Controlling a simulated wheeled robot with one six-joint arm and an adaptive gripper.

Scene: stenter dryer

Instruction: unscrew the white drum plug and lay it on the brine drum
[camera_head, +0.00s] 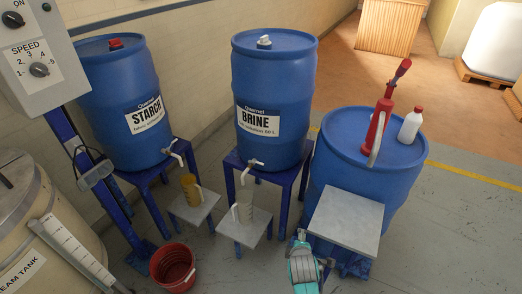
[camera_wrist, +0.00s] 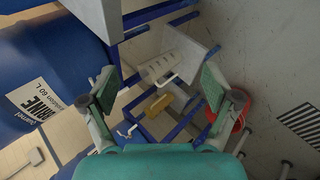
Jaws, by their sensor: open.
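The white drum plug (camera_head: 264,42) sits in the top of the blue brine drum (camera_head: 275,82), which stands upright on a blue stand. In the wrist view the side of the brine drum (camera_wrist: 45,60) and its label fill the left; the plug is out of that view. My gripper (camera_head: 304,256) is low at the front, right of the small grey shelves and well below the drum top. In the wrist view my gripper (camera_wrist: 160,88) has its two fingers wide apart with nothing between them.
A starch drum (camera_head: 118,105) with a red plug stands left. A third drum (camera_head: 360,175) carries a red hand pump (camera_head: 382,115) and white bottle (camera_head: 411,125). A clear jug (camera_head: 244,206) and yellow jug (camera_head: 191,189) sit under taps. A red bucket (camera_head: 173,267) is on the floor.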

